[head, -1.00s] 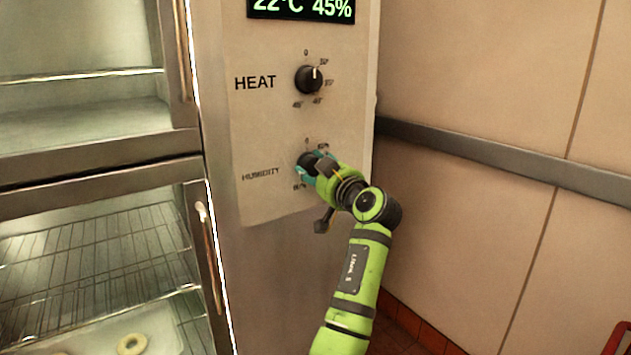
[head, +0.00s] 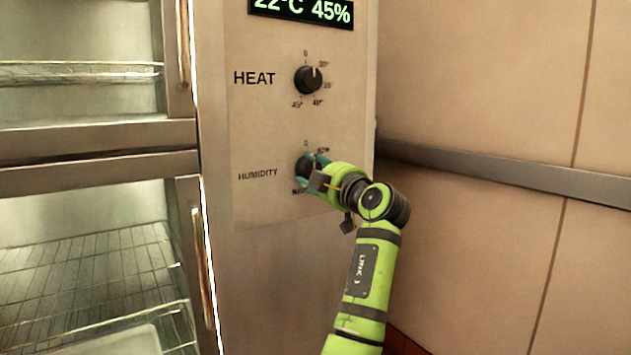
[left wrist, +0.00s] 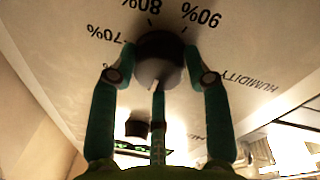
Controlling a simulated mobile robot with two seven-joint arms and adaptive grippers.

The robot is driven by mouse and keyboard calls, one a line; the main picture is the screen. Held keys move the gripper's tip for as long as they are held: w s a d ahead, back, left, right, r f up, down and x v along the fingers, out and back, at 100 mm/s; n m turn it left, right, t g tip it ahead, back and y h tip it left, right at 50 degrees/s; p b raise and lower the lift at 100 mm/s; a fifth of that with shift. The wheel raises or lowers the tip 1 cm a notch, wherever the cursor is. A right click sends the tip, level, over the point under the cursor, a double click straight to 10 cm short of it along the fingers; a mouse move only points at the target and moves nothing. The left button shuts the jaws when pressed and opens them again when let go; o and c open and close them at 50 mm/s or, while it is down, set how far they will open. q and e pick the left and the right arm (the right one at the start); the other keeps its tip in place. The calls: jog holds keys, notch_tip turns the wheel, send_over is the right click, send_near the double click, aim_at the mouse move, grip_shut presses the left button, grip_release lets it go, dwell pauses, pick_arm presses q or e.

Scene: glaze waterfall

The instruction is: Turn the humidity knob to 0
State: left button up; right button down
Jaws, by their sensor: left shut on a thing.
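The humidity knob (head: 303,167) is a dark round knob on the pale control panel, mostly hidden by my gripper in the head view. In the left wrist view the knob (left wrist: 160,58) sits between the green fingers, below upside-down marks 70%, 80% and 90%. A pale mark shows on its side facing the heat knob; the 0 mark is not visible there. In the head view a small 0 (head: 306,143) is printed above the knob. My left gripper (head: 314,172) is shut on the humidity knob. My right gripper is not in view.
The black heat knob (head: 308,79) is above, its white pointer near the top. The display (head: 302,10) reads 22°C 45%. Glass doors with handles (head: 206,265) and wire racks stand left. A metal rail (head: 500,175) runs along the right wall.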

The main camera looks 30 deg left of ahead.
pick_arm(q)
jog(key=shift+s+r+n, duration=0.1)
jog(key=shift+r+n, duration=0.25)
jog(key=shift+n, duration=0.05)
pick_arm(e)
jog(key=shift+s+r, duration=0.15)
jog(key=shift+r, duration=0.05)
pick_arm(q)
jog(key=o, duration=1.1)
jog(key=shift+a, duration=0.1)
jog(key=shift+f, duration=0.15)
jog(key=shift+f, duration=0.1)
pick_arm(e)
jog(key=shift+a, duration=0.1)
pick_arm(q)
jog(key=v, duration=1.2)
jog(key=shift+f, duration=0.1)
